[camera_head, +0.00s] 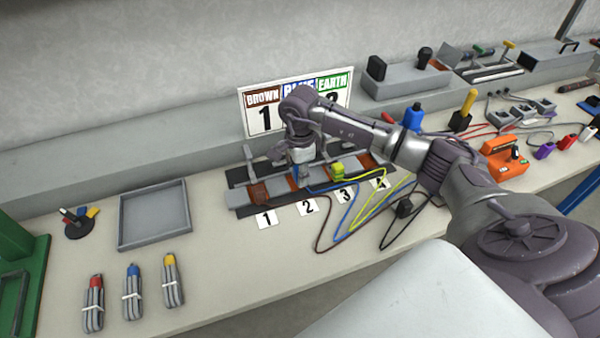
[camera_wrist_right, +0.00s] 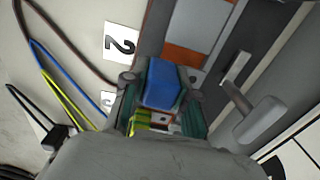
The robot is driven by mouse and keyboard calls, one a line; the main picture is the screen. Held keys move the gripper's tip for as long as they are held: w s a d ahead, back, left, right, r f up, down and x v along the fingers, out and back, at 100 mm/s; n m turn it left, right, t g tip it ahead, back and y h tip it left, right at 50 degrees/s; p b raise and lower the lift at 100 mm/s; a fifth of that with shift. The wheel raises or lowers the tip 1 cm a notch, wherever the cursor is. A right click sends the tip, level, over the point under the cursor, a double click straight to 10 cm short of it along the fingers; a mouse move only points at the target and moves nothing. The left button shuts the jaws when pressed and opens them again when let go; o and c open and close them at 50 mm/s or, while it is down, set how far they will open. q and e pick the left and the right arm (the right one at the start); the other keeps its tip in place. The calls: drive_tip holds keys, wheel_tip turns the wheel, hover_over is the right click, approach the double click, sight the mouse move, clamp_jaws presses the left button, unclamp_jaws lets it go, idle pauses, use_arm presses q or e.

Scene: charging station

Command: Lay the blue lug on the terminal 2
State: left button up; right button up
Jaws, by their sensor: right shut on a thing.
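My right gripper (camera_head: 299,174) is shut on the blue lug (camera_wrist_right: 165,85), which shows between its fingers in the wrist view. In the head view the gripper points down at the terminal block, over the part by terminal 2. The number 2 card (camera_head: 307,207) lies in front of it; it also shows in the wrist view (camera_wrist_right: 121,43). An orange-brown pad of terminal 2 (camera_wrist_right: 185,55) lies just beyond the lug there. I cannot tell whether the lug touches it. The blue wire (camera_head: 352,215) runs from the block across the table. My left gripper is not in view.
A brown piece (camera_head: 259,192) is at terminal 1 and a yellow-green lug (camera_head: 337,170) is near terminal 3. Levers (camera_wrist_right: 250,115) stand behind the terminals. Loose wires and a black block (camera_head: 404,208) lie in front. An empty grey tray (camera_head: 155,216) stands left.

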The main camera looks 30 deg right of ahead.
drive_tip(key=shift+b, duration=0.5)
idle(1.1)
drive_tip(key=shift+f+b, duration=1.4)
drive_tip(key=shift+f, duration=0.25)
drive_tip(key=o, duration=1.1)
drive_tip(key=shift+c, duration=0.2)
wheel_tip(320, 180, up, 12)
drive_tip(key=shift+r, duration=0.1)
